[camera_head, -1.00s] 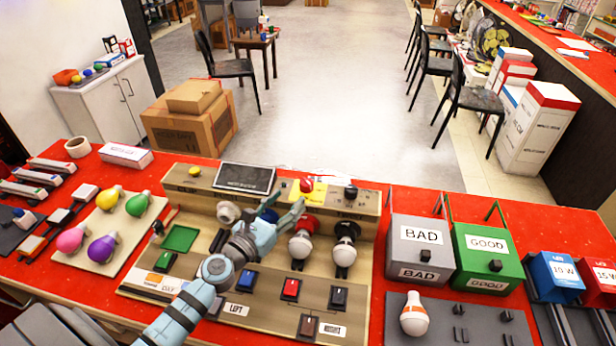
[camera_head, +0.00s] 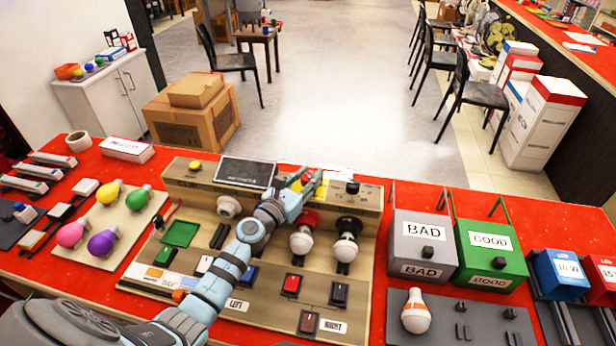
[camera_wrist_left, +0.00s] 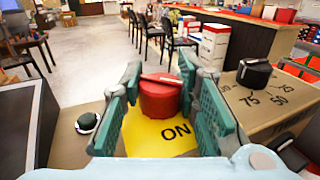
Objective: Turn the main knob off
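The main knob (camera_wrist_left: 160,98) is a round red knob with a raised red bar across its top. It sits on a yellow plate (camera_wrist_left: 152,137) marked "ON" in the left wrist view. My left gripper (camera_wrist_left: 164,80) is open, one teal finger on each side of the knob. I cannot tell whether the fingers touch it. In the head view my left gripper (camera_head: 302,183) is over the top panel of the console, largely covering the knob; the yellow plate (camera_head: 320,189) shows beside it. My right gripper is not in view.
A black dial (camera_wrist_left: 254,72) with numbers such as 75 and 50 stands right of the knob. Bulbs (camera_head: 302,242) stand in sockets below. A dark screen (camera_head: 245,172) is to the left. Grey BAD (camera_head: 421,256) and green GOOD (camera_head: 489,262) boxes stand to the right.

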